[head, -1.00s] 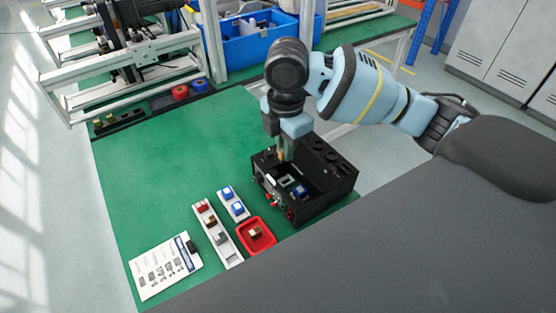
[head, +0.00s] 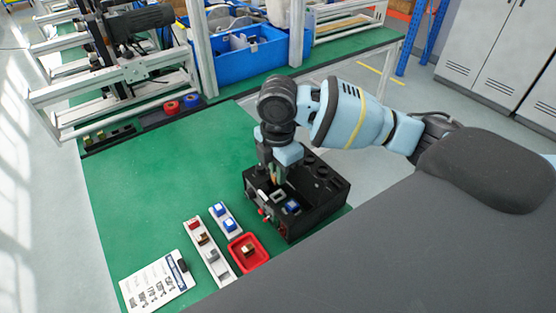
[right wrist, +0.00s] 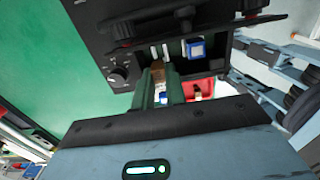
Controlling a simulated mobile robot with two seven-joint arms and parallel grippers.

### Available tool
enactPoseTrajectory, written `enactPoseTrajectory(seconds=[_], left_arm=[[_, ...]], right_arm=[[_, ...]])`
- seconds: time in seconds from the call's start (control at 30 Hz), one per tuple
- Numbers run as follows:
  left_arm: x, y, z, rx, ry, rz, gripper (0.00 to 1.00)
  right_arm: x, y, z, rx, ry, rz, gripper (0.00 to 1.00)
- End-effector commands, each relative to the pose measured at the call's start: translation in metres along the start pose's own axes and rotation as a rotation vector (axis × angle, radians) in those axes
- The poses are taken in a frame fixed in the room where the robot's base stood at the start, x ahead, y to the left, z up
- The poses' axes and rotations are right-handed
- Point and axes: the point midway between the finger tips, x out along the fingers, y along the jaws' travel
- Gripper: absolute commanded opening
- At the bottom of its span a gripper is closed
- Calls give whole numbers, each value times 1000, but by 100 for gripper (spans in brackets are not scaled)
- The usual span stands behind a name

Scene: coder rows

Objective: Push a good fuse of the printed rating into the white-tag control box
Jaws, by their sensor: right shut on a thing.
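The black control box (head: 322,196) stands open at the right edge of the green table. In it are a white-rimmed part (head: 278,196) and a blue fuse (head: 292,207), which also shows in the right wrist view (right wrist: 195,49). My right gripper (head: 274,176) points down into the open part of the box. It is shut on a brown fuse (right wrist: 157,70), next to pale upright slots in the right wrist view. Whether the fuse touches its socket is hidden. I cannot make out a white tag for certain. My left gripper is not in view.
Two white fuse strips, one with two blue fuses (head: 229,225) and one with mixed fuses (head: 219,257), lie left of the box. A red tray (head: 262,265) holds a brown fuse (head: 248,250). A printed clipboard (head: 157,286) lies nearby.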

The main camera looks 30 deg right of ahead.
Motion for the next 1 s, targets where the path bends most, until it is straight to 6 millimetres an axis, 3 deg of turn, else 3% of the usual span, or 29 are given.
enactPoseTrajectory(seconds=[0.2,0.4,1.0], left_arm=[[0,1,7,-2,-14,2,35],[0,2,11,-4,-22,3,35],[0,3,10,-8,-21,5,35]], right_arm=[[28,-1,0,0,0,-4,0],[44,0,0,-1,0,-2,0],[49,0,0,0,0,1,0]])
